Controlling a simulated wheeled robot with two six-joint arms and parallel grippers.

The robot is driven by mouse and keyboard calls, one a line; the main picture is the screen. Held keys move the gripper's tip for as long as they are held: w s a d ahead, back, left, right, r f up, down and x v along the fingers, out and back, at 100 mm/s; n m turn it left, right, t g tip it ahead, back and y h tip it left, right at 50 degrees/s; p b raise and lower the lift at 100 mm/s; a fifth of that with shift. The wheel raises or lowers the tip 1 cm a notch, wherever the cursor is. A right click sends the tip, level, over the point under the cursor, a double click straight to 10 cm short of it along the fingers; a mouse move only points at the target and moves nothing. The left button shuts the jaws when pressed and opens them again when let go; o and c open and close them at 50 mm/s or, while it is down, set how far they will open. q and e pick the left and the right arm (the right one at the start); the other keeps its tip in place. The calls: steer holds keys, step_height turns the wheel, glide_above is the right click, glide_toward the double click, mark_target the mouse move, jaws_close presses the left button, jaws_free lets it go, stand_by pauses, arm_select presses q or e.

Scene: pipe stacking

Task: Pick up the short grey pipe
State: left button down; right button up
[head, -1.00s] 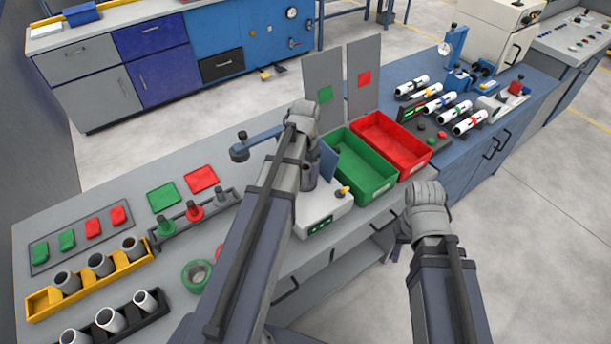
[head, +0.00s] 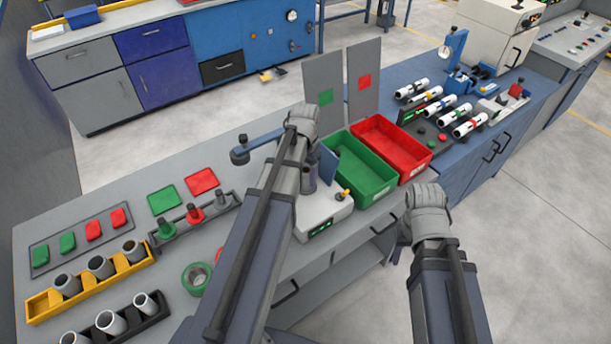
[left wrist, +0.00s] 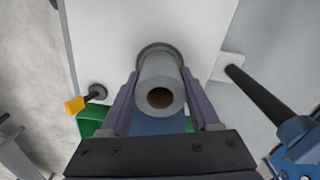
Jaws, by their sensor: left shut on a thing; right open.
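A short grey pipe (left wrist: 160,80) stands in a dark round seat on a white surface in the left wrist view, its open end facing the camera. My left gripper (left wrist: 160,74) is shut on it, one finger on each side. In the head view my left gripper (head: 309,182) is over the white box (head: 318,218), and my own arm partly hides it and the pipe. More grey pipes stand in the yellow rack (head: 140,262) and the black rack (head: 152,318). My right gripper (head: 403,232) is open off the bench's front edge, its fingers mostly hidden.
A green bin (head: 372,190) and a red bin (head: 412,165) stand right of the white box. A blue arm-like fixture (head: 262,142) is behind my left arm. A yellow-tipped knob (head: 343,194) is on the box. The floor at right is clear.

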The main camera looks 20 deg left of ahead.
step_height(320, 180, up, 10)
steer(key=p, duration=0.9)
steer(key=shift+p, duration=0.3)
steer(key=shift+f, duration=0.2)
step_height(320, 180, down, 2)
steer(key=shift+f+b, duration=0.1)
steer(key=shift+b, duration=1.1)
